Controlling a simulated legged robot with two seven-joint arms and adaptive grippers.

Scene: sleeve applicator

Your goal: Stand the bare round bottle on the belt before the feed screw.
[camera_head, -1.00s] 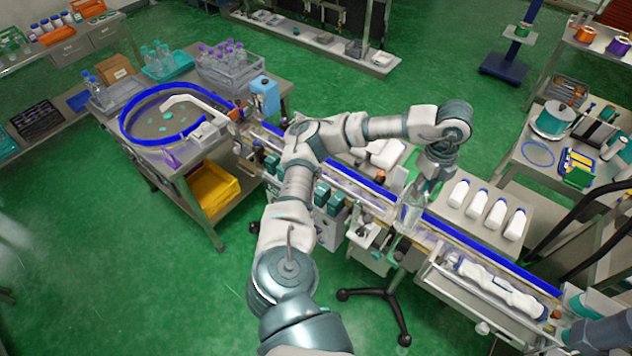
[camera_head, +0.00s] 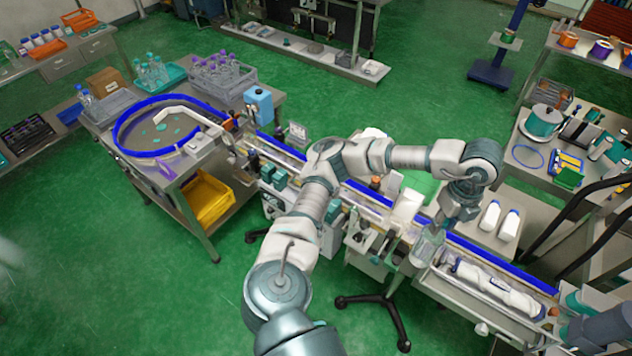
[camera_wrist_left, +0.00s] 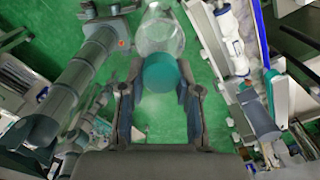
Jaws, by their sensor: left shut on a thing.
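My left gripper (camera_head: 437,224) is shut on a clear round bottle (camera_head: 427,248) with a teal cap (camera_wrist_left: 162,73). The gripper grips it at the cap, and the clear body (camera_wrist_left: 161,31) extends beyond the fingertips. The bottle hangs over the near side of the conveyor line, left of the white feed screw (camera_head: 496,288). The feed screw also shows in the left wrist view (camera_wrist_left: 231,40). The belt (camera_head: 470,252) runs beside a blue rail. I cannot tell whether the bottle's base touches anything. My right gripper is not in view.
White bottles (camera_head: 490,216) stand on a side table behind the belt. A round feeding table with a blue rim (camera_head: 118,130) is at left. A yellow bin (camera_head: 208,197) sits below it.

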